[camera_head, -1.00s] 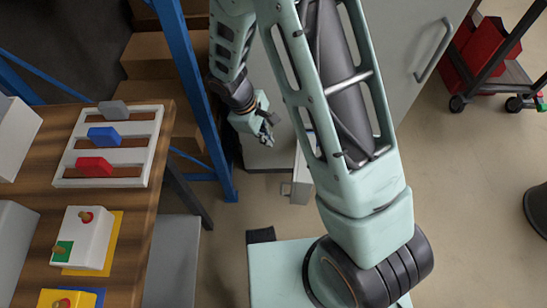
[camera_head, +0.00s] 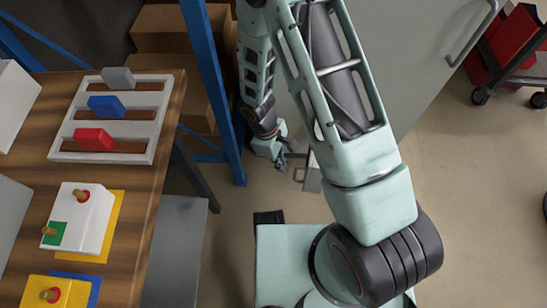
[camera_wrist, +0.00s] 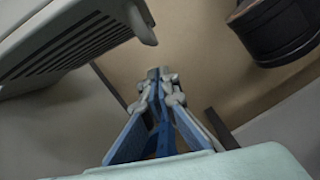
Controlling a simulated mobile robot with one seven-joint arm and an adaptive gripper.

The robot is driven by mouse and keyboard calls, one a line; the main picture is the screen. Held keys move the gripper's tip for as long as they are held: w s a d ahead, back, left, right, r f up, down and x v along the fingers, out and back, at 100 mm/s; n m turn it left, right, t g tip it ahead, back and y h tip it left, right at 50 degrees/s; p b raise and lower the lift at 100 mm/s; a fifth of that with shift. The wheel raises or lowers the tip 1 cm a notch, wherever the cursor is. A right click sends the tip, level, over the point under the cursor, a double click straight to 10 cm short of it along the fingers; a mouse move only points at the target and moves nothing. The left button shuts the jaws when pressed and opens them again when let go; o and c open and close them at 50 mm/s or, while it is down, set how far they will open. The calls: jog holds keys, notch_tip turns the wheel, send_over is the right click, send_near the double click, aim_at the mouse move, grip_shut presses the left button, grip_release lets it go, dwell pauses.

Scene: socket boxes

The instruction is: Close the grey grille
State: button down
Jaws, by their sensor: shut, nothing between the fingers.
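The grey grille (camera_wrist: 78,42) fills the upper left of the wrist view, a light grey panel with a row of dark slots. A light grey handle (camera_wrist: 142,22) projects at its right end. The panel appears to stand out at an angle, but its hinge is not clear. In the head view a small grey handled part (camera_head: 312,180), probably the grille, shows low beside my arm, mostly hidden. My gripper (camera_head: 287,158) is just above and left of it. In the wrist view my gripper (camera_wrist: 160,78) is shut and empty, right of and below the handle, apart from it.
A wooden table (camera_head: 150,215) with a white slotted frame and socket boxes stands at the left. A blue rack post (camera_head: 222,100) rises close left of my gripper. A dark round object (camera_wrist: 275,30) is at the wrist view's upper right. Open floor lies at the right.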

jog(key=shift+s+d+r, duration=0.1)
jog(key=shift+s+d, duration=0.15)
jog(key=shift+d, duration=0.35)
jog(key=shift+s+d, duration=0.2)
jog(key=shift+d, duration=0.35)
jog(key=shift+d, duration=0.1)
